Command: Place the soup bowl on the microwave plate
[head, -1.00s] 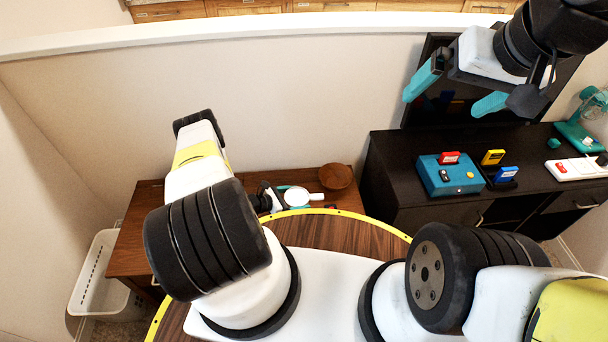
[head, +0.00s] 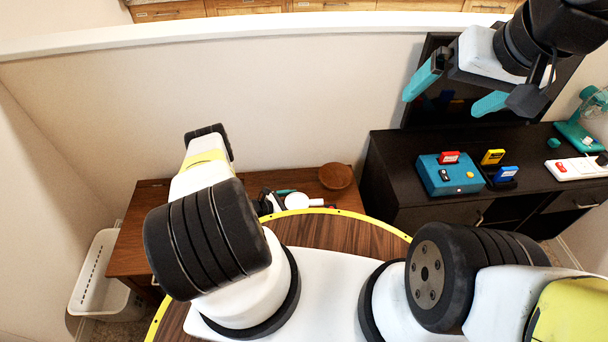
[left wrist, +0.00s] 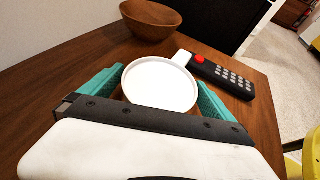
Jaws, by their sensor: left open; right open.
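A brown wooden bowl (head: 336,176) stands upright on the small wooden table at the wall. It also shows at the top of the left wrist view (left wrist: 150,20). A white round dish with a short handle (left wrist: 160,84) lies nearer, and it shows in the head view (head: 297,201). My left gripper (left wrist: 158,80) is open, with a teal finger on either side of the white dish; I cannot tell whether they touch it. My left arm hides part of it in the head view. My right gripper (head: 452,90) is open and empty, raised at the upper right. No microwave plate is clearly recognisable.
A black keypad device with a red button (left wrist: 222,75) lies right of the white dish. A dark cabinet (head: 390,170) at the right bears a teal box (head: 450,178), coloured blocks and a white power strip (head: 575,168). A white basket (head: 95,285) stands left of the wooden table (head: 150,215).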

